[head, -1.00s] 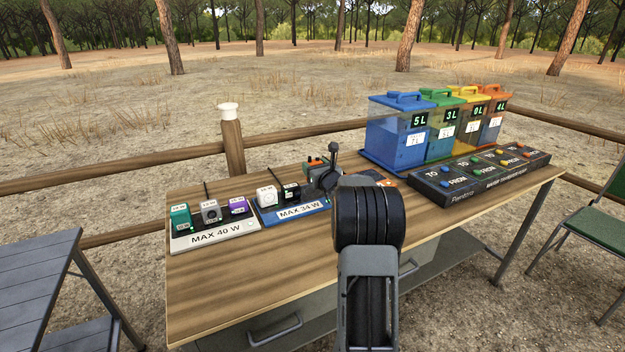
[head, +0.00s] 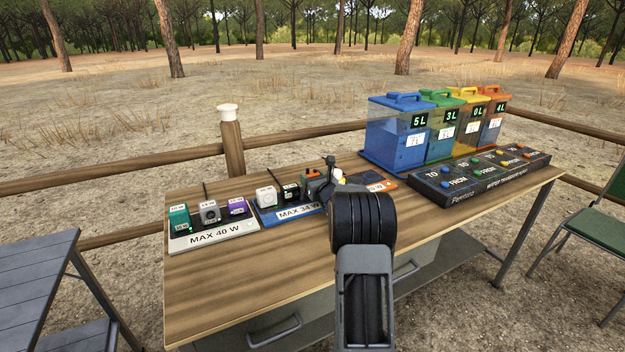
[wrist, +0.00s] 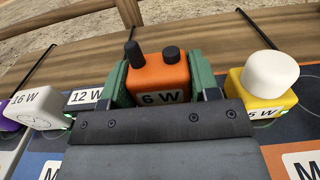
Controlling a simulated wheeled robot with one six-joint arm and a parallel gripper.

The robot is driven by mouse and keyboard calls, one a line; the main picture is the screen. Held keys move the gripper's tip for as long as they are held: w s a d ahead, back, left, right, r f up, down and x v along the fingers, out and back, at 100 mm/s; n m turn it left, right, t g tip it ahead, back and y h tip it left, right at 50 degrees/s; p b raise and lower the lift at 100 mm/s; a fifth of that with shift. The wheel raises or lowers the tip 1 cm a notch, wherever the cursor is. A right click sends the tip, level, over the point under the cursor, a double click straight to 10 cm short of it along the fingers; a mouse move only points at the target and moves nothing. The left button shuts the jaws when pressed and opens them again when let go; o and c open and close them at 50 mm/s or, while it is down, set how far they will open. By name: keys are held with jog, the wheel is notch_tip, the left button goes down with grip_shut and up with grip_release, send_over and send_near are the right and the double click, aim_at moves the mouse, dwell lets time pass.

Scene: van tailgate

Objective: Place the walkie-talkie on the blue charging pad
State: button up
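The orange walkie-talkie (wrist: 160,75), marked 6 W with two black knobs on top, stands upright between the green finger pads of my gripper (wrist: 160,88) in the wrist view. The pads press against both its sides, and its base is hidden behind my gripper. In the head view the walkie-talkie (head: 311,173) shows as a small orange patch at the right end of the blue charging pad (head: 267,219), labelled MAX 34 W. I cannot tell whether it touches the pad. My gripper (head: 318,184) is partly hidden by my arm.
The blue pad holds a white 16 W device (head: 266,197) and a black 12 W device (head: 290,192). A yellow device with a white top (wrist: 265,85) stands close on the right. A grey MAX 40 W pad (head: 215,236) is at left; tanks (head: 400,140) stand back right.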

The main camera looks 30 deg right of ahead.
jog(key=shift+o, duration=0.8)
jog(key=shift+r+p, duration=0.2)
jog(key=shift+p, duration=0.1)
jog(key=s, duration=0.4)
jog(key=s+a, duration=0.1)
jog(key=s, duration=0.7)
jog(key=shift+a+f, duration=0.1)
jog(key=shift+a, duration=0.25)
